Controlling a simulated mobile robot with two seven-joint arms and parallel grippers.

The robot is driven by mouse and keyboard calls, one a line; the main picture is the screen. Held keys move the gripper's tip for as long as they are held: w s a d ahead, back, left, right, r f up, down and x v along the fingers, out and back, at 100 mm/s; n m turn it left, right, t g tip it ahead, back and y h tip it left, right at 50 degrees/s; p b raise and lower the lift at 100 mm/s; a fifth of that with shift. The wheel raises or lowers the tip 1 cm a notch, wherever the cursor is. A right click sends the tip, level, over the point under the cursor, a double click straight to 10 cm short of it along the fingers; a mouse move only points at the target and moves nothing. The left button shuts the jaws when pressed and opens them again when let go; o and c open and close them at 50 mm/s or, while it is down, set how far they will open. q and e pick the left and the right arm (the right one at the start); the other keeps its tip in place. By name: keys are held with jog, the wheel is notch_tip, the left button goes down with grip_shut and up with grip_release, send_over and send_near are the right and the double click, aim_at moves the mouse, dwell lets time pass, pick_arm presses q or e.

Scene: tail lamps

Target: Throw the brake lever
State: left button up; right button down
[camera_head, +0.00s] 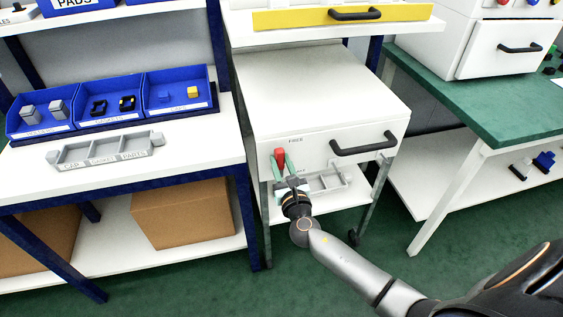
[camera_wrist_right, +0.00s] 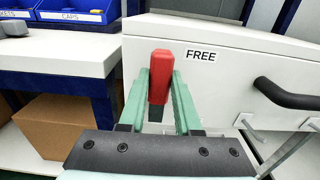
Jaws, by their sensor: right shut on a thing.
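The brake lever has a red handle (camera_head: 280,157) on the front of the white cart (camera_head: 320,95), below the word FREE. In the right wrist view the red handle (camera_wrist_right: 160,78) points up, left of the FREE label (camera_wrist_right: 201,55). My right gripper (camera_head: 284,165) is at the lever, with its green fingers (camera_wrist_right: 160,88) on both sides of the red handle, shut on it. A second label lower on the cart front is mostly hidden by my gripper. My left gripper is in neither view.
The cart has a black drawer handle (camera_head: 364,144) right of the lever. A grey tray (camera_head: 325,180) sits on its lower shelf. A white table (camera_head: 200,140) with blue bins (camera_head: 110,100) stands left, and a green-topped bench (camera_head: 480,95) stands right. Green floor lies in front.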

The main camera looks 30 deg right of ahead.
jog(key=shift+r, duration=0.1)
jog(key=c, duration=0.8)
grip_release()
jog(key=shift+o, duration=1)
jog(key=shift+s, duration=0.1)
jog(key=v, duration=1.2)
jog(key=shift+s, duration=0.2)
